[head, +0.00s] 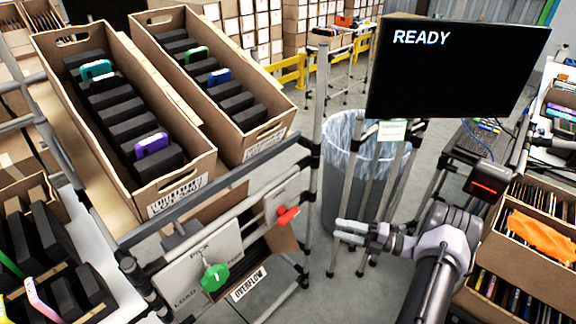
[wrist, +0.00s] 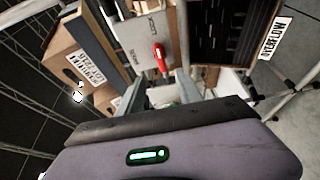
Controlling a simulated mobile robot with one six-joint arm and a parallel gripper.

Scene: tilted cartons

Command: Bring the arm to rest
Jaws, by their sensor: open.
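My gripper (head: 342,231) is at the lower middle right of the head view, its pale fingers pointing left and apart. I see nothing held between them. It hangs in the air, in front of a grey bin and to the right of the tilted carton rack. My arm reaches up to it from the bottom edge. In the wrist view, the fingers of my gripper (wrist: 162,92) stick out beyond its dark housing, which hides much of the lower picture. A red handle (wrist: 159,57) shows past them.
Two tilted cartons (head: 180,188) (head: 268,143) on the rack hold dark slabs and several coloured devices. The lined bin (head: 334,185) stands behind my gripper. A READY screen (head: 450,75) hangs upper right. Boxes of files (head: 480,303) stand right. A red handle (head: 288,215) and green handle (head: 215,277) stick out from the rack's front.

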